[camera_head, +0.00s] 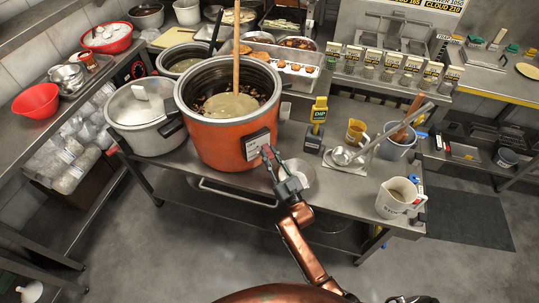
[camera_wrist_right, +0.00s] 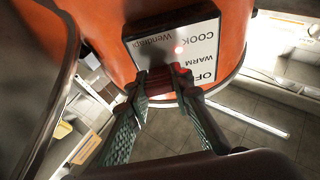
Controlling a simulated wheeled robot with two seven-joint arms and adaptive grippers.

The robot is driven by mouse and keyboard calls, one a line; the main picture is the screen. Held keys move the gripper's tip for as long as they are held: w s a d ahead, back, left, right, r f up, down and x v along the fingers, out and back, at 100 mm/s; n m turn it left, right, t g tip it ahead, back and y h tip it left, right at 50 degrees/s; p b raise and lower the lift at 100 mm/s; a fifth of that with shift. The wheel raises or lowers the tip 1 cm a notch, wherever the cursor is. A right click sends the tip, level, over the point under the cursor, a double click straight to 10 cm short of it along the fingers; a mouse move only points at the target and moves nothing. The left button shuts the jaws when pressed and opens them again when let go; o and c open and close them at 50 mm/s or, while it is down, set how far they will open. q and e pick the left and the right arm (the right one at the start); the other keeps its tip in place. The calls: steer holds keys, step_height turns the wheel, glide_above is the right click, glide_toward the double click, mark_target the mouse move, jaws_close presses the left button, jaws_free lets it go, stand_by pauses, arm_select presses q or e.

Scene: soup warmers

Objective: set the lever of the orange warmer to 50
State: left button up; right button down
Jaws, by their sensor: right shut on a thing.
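The orange warmer (camera_head: 206,143) stands on the steel table, with a wooden stick standing in its soup. A dark-edged control panel (camera_head: 252,146) is on its front. My right gripper (camera_head: 271,157) is at the panel's right side. In the wrist view its fingertips (camera_wrist_right: 160,84) are shut on the reddish lever (camera_wrist_right: 157,76) at the panel's edge. The fingers hide part of the lever, and its exact setting cannot be read. My left gripper is not in view.
A silver pot (camera_head: 144,117) with a lid stands left of the orange warmer. Floor in front of the table is clear.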

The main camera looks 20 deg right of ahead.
steer(key=c, duration=1.7)
jaws_free()
steer(key=v, duration=1.2)
